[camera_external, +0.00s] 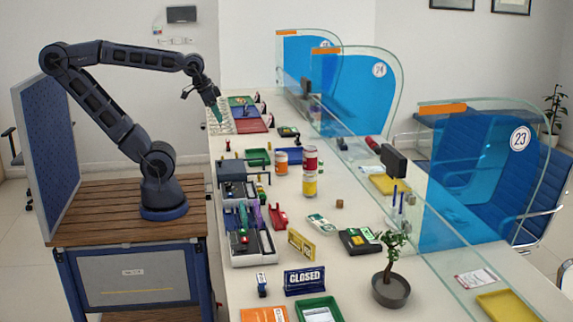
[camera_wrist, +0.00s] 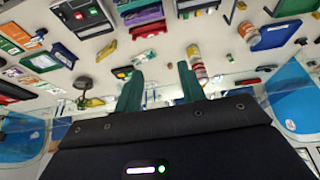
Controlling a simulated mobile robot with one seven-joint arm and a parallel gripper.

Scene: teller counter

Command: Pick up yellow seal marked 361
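A yellow plate-like piece (camera_external: 301,245) lies on the counter behind the blue CLOSED sign; its marking is too small to read, so I cannot tell if it is the seal 361. A similar yellow piece (camera_wrist: 107,49) shows left of my fingers in the wrist view. My gripper (camera_external: 217,113) is raised above the far left part of the counter, well away from this yellow piece. In the wrist view my gripper (camera_wrist: 160,84) has its two green fingers spread apart with nothing between them.
Stacked cans (camera_external: 310,172), a potted plant (camera_external: 391,290), a black cash tray (camera_external: 361,241) and the CLOSED sign (camera_external: 304,280) stand on the counter. Desk organisers (camera_external: 262,247) line its left edge. Glass partitions (camera_external: 440,240) run along the right. Bare counter shows around the cans.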

